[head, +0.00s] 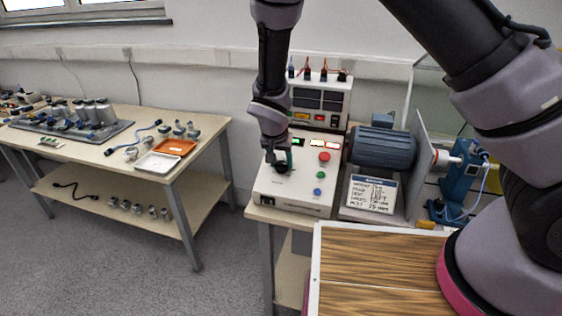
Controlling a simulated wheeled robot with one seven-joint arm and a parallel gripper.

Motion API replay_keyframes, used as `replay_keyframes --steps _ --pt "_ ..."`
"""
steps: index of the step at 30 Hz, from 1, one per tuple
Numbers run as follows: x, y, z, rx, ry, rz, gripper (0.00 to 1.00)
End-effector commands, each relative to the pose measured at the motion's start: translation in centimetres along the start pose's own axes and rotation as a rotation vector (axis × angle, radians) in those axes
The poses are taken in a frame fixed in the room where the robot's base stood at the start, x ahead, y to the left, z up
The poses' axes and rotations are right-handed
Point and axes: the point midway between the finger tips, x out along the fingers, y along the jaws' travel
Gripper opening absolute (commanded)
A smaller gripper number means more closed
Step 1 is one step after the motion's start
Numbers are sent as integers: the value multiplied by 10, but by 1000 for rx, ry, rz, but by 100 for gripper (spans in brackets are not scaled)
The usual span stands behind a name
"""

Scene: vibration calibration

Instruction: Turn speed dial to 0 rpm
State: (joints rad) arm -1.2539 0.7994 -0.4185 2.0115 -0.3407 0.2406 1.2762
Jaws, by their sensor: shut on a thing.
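The speed dial (283,168) is a black round knob on the sloped top of the white control box (290,204), at its left side. My gripper (281,160) points down onto the dial and is shut on it. The fingers and wrist hide much of the knob and any scale around it, so its setting cannot be read. A small display on the box glows green beside my gripper, too small to read. A red button (324,157), a green button (320,174) and a blue button (317,191) sit right of the dial.
A power supply (318,100) with cables stands behind the box. A blue motor (383,148) and a label card (371,194) are to the right. A wooden-topped surface (380,270) lies in front. A side table (100,150) with trays and sensors stands left, across open floor.

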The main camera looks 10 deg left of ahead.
Motion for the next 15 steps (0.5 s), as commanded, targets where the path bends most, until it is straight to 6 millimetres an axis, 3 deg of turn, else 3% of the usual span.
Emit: replay_keyframes --steps 15 --pt "0 -2 1 -408 0 20 0"
